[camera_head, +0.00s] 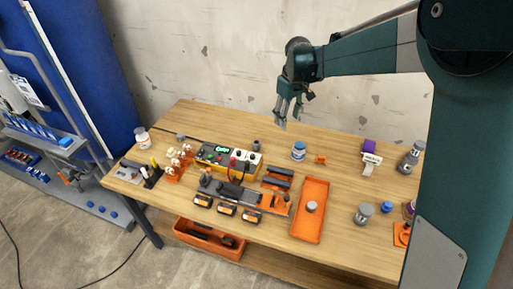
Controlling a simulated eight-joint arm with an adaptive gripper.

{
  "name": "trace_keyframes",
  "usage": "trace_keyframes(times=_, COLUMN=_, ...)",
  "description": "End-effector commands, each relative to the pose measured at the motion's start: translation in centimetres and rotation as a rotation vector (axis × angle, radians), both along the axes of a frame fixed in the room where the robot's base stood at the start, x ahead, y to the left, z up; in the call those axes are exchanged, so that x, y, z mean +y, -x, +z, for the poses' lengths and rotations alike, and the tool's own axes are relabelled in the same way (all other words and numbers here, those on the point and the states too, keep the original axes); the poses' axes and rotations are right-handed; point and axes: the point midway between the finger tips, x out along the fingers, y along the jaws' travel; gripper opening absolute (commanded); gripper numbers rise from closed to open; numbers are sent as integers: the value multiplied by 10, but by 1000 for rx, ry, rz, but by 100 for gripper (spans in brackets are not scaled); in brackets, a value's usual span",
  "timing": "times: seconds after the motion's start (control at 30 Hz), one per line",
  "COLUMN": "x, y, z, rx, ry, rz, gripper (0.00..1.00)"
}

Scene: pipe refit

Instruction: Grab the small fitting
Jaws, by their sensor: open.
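My gripper (281,118) hangs fingers-down over the back of the wooden table, apart from everything on it. Its jaws are open and empty. Several small parts could be the small fitting, and I cannot tell which one is meant. A small orange piece (320,159) sits on the table right of the blue-and-white jar. A grey round piece (311,207) stands in the orange tray (308,234). A small grey piece (257,145) stands at the back, near the yellow box. Another grey cylinder (363,213) stands right of the tray.
The wooden table (345,254) is crowded in the middle. A jar (298,151) stands below and right of my gripper. A yellow box (243,158), power tool (238,193) and batteries (226,210) lie left of the tray. Bare wood shows between the tray and the right-hand items.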

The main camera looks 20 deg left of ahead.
Motion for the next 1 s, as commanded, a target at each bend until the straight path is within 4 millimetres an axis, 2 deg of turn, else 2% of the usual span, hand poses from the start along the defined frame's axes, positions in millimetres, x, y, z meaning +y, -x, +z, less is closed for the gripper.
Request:
trace_keyframes(times=0.03, x=11, y=-4, z=-9, rx=6, ry=4, rz=18, gripper=45)
trace_keyframes(times=0.3, x=61, y=-19, z=-54, rx=45, ry=29, rz=108, gripper=45)
trace_keyframes(times=0.6, x=113, y=-27, z=-108, rx=86, ry=56, rz=205, gripper=45)
trace_keyframes(times=0.8, x=135, y=-28, z=-133, rx=103, ry=68, rz=248, gripper=45)
trace_keyframes(times=1.0, x=142, y=-28, z=-141, rx=110, ry=72, rz=263, gripper=45)
